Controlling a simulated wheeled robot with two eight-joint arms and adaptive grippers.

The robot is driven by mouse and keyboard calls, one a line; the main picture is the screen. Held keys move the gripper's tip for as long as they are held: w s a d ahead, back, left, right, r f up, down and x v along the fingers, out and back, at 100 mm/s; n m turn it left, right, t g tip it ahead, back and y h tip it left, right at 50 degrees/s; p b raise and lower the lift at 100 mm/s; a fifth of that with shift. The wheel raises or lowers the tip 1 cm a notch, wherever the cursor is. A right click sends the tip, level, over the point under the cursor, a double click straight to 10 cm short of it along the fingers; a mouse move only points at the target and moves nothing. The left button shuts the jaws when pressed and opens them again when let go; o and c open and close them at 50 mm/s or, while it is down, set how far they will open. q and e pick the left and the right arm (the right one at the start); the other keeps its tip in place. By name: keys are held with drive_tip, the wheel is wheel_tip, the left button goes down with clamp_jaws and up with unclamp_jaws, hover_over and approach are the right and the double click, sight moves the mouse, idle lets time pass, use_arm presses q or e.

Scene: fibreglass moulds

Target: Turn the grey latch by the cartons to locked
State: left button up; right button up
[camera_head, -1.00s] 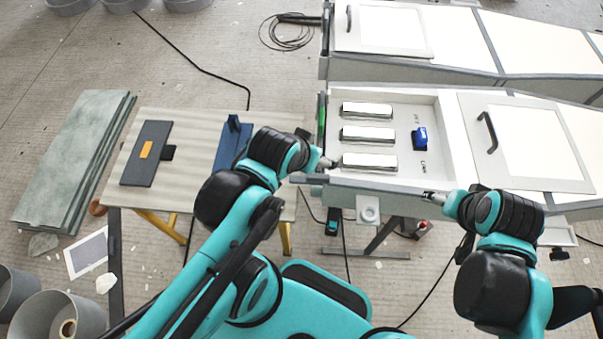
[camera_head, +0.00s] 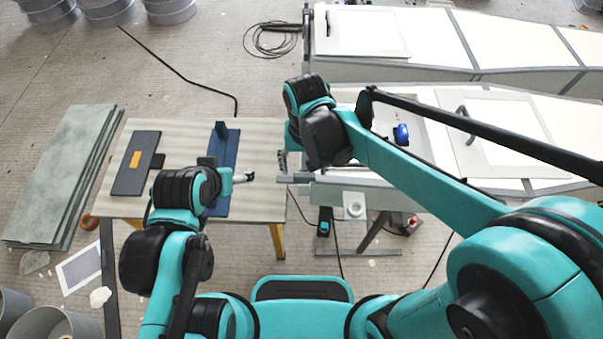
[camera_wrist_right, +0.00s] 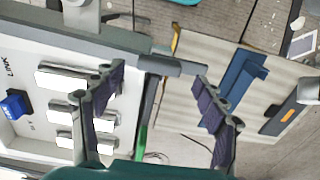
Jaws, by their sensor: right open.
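The grey latch (camera_head: 294,180) is a short bar sticking out to the left from the near left corner of the front mould (camera_head: 365,185). In the right wrist view the latch (camera_wrist_right: 175,66) lies beyond and between my fingertips, apart from them. My right gripper (camera_wrist_right: 158,100) is open and empty. In the head view it (camera_head: 283,162) points down at the mould's left edge, just above the latch. The white cartons (camera_wrist_right: 72,80) sit in a recess beside the left finger; my right arm hides them in the head view. My left gripper (camera_head: 244,177) is over the wooden table; its jaw state is unclear.
The wooden table (camera_head: 262,140) left of the mould carries a blue angled piece (camera_head: 222,140) and a dark plate with an orange label (camera_head: 135,160).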

sight(305, 175)
drive_tip(key=shift+f+b, duration=0.4)
drive_tip(key=shift+f, duration=1.2)
